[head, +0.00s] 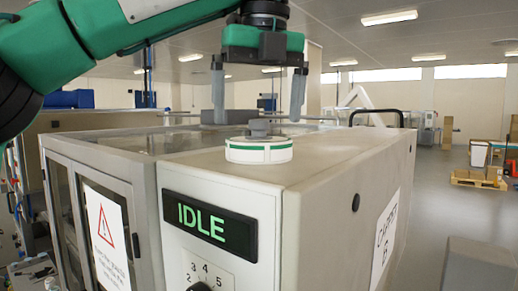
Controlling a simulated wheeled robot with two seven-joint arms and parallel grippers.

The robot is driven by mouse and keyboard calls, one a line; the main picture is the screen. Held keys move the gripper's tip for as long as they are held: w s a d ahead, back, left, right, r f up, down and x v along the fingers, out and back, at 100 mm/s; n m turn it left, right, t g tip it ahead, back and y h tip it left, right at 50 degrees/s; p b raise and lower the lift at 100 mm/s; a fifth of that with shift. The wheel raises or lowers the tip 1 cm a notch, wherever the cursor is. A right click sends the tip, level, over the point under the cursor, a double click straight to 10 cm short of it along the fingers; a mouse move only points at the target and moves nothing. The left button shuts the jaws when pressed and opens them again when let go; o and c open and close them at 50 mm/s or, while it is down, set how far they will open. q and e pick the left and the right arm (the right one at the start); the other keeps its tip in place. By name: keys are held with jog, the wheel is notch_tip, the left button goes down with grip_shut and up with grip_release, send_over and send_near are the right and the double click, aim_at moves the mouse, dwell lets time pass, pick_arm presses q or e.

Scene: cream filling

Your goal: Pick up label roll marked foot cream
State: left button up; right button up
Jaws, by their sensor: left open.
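A flat white roll (258,152) with a thin green band near its top edge lies on top of the machine, close to its front edge. A grey hub or spindle (260,128) stands up at its middle. No "foot cream" marking can be read on it. My left gripper (258,118) points down above the roll, with its two grey fingers wide apart, one to each side. The fingertips appear above or behind the roll, and I see no contact. My right gripper is not in view.
The machine's beige top (340,148) is clear to the right of the roll. Its front carries a display reading "IDLE" (210,222) and a dial. A black handle (376,114) rises at the back right. A pallet with boxes (478,179) stands far right.

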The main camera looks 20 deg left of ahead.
aim_at(259, 135)
pick_arm(q)
notch_tip(259, 135, down, 4)
jog(key=shift+r, duration=0.15)
jog(key=shift+w+a+f+p, duration=0.2)
jog(key=shift+f+p, duration=0.1)
jog(key=shift+f, duration=0.25)
jog(key=shift+s+d, duration=0.1)
jog(key=c, duration=0.8)
jog(key=shift+r, duration=0.15)
